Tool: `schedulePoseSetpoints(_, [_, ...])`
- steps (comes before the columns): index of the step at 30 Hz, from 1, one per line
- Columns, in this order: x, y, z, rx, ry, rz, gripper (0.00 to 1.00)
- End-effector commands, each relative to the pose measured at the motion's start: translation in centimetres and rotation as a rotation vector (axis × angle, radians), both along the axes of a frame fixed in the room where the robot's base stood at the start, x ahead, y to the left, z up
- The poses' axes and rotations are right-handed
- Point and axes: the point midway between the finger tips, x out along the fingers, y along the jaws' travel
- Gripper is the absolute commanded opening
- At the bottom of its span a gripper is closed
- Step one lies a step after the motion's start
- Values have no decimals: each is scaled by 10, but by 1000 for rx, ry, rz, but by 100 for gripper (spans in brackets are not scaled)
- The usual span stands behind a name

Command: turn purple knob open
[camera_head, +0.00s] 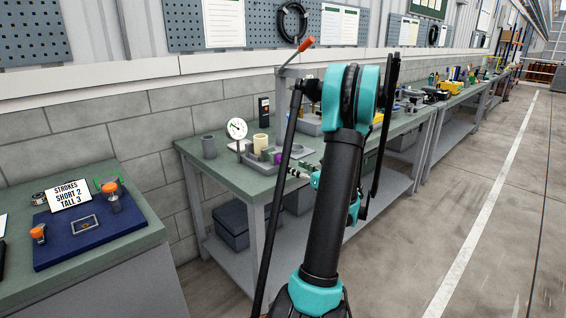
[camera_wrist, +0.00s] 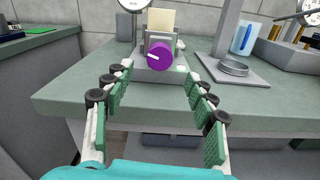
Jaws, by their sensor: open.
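The purple knob (camera_wrist: 160,55) sits on the front of a small grey fixture (camera_wrist: 153,74) on the green bench top, with a white pointer line on its face. In the head view the knob (camera_head: 278,158) is a small purple spot beside my arm. My gripper (camera_wrist: 152,85) is open and empty in the wrist view, its green-padded fingers spread to either side below and in front of the knob. The fingers appear apart from the knob. A cream cylinder (camera_wrist: 161,20) stands on the fixture behind the knob. In the head view my arm partly hides this area.
A round dial gauge (camera_head: 237,129) and a grey cylinder (camera_head: 209,147) stand left of the fixture. A grey plate with a ring (camera_wrist: 233,68) lies to the right, by an upright post (camera_wrist: 226,28). The bench's front edge (camera_wrist: 140,122) runs under the gripper.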

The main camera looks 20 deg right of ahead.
Motion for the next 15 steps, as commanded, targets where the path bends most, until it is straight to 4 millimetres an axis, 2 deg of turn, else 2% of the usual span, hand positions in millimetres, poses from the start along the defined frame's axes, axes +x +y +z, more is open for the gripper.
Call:
schedulePoseSetpoints(6, [41, 16, 0, 0, 1, 3, 56])
schedulePoseSetpoints(15, [74, 27, 0, -1, 0, 1, 56])
